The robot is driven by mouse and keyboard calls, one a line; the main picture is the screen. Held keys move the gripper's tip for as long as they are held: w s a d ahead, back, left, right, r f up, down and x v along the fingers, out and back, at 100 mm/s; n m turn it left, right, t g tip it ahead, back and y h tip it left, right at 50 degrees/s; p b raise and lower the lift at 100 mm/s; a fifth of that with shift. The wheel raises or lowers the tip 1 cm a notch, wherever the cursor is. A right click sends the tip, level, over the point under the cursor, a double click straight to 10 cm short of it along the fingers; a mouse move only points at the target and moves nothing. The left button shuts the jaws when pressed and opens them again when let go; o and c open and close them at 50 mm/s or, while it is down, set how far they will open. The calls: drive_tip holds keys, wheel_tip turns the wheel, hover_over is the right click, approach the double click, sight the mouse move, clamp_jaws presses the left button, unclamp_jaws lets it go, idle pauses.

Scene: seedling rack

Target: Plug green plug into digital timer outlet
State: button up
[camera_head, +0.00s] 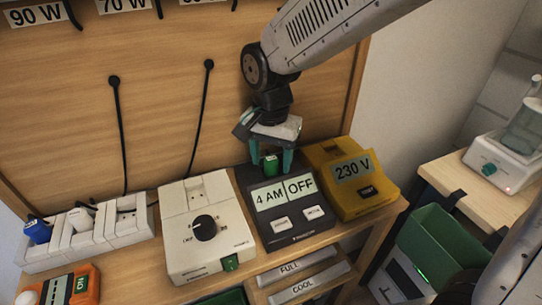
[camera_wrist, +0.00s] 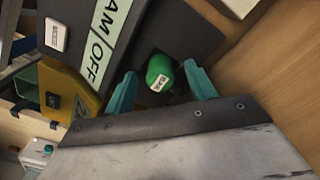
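The digital timer (camera_head: 285,228) is a dark box with a display reading "4 AM" and "OFF" on the bench. Its dark body also shows in the wrist view (camera_wrist: 150,35). The green plug (camera_head: 271,164) is at the upper end of the timer, where its outlet would be. It also shows in the wrist view (camera_wrist: 160,73) with a white label. My gripper (camera_head: 271,158) is above the timer with its teal fingers on either side of the plug. In the wrist view the fingers stand apart from the plug with gaps. The outlet is hidden, so I cannot tell how deep the plug sits.
A white dial timer (camera_head: 183,245) stands left of the digital timer, and a yellow 230 V meter (camera_head: 377,205) right. A white power strip (camera_head: 55,255) with a blue plug (camera_head: 37,231) is at far left. Black cords hang on the wooden back panel (camera_head: 160,110). A green bin (camera_head: 445,243) stands at right.

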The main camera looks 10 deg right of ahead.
wheel_tip(320, 180, up, 8)
drive_tip(key=shift+f, duration=0.1)
idle(0.5)
